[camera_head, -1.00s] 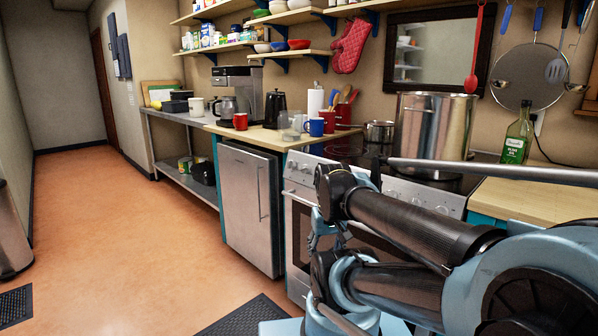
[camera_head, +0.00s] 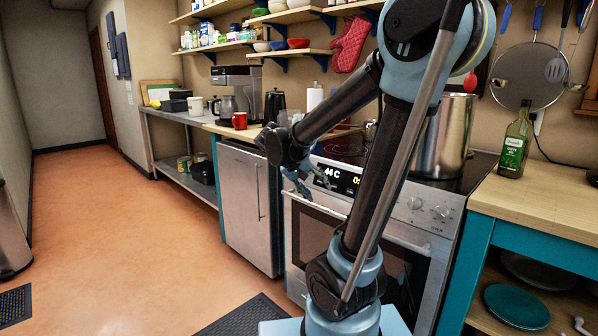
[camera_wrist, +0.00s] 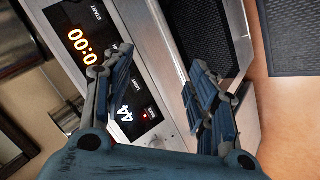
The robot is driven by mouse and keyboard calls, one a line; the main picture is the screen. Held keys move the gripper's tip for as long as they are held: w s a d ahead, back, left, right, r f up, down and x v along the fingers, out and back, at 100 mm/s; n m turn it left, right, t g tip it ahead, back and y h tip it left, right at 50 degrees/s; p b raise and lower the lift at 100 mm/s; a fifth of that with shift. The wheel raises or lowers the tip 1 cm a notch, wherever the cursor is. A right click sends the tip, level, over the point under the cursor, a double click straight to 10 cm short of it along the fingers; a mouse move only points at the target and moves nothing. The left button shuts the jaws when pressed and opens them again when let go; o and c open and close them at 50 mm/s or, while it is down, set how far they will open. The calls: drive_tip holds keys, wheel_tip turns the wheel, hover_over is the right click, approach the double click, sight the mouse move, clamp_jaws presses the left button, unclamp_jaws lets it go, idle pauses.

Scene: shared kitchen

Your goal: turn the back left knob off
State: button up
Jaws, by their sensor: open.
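The stove's front panel (camera_head: 402,200) carries a lit display (camera_head: 336,177) and knobs. Two knobs show to the right of my arm, one at the left (camera_head: 414,203) and one at the right (camera_head: 441,212). The panel's left end is behind my gripper (camera_head: 297,182), so any knobs there are hidden. My gripper is open and in front of the panel, left of the display. In the wrist view the display (camera_wrist: 77,40) lies behind and beside the spread fingers.
A large steel pot (camera_head: 446,135) stands on the cooktop. An olive oil bottle (camera_head: 516,140) stands on the right counter (camera_head: 545,190). The oven door (camera_head: 318,228) is shut below the panel. Open floor (camera_head: 130,240) lies to the left.

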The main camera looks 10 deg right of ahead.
drive_tip(key=w+a+r+m+t+h, duration=0.1)
drive_tip(key=w+a+r+t+h, duration=0.1)
drive_tip(key=w+a, duration=0.55)
drive_tip(key=w+a+r+m+t+h, duration=0.1)
drive_tip(key=w+a+r+t+h, duration=0.15)
drive_tip(key=w+a, duration=0.5)
drive_tip(key=x, duration=1.7)
drive_tip(key=shift+f, duration=0.2)
drive_tip(key=shift+a, duration=0.1)
drive_tip(key=c, duration=1.1)
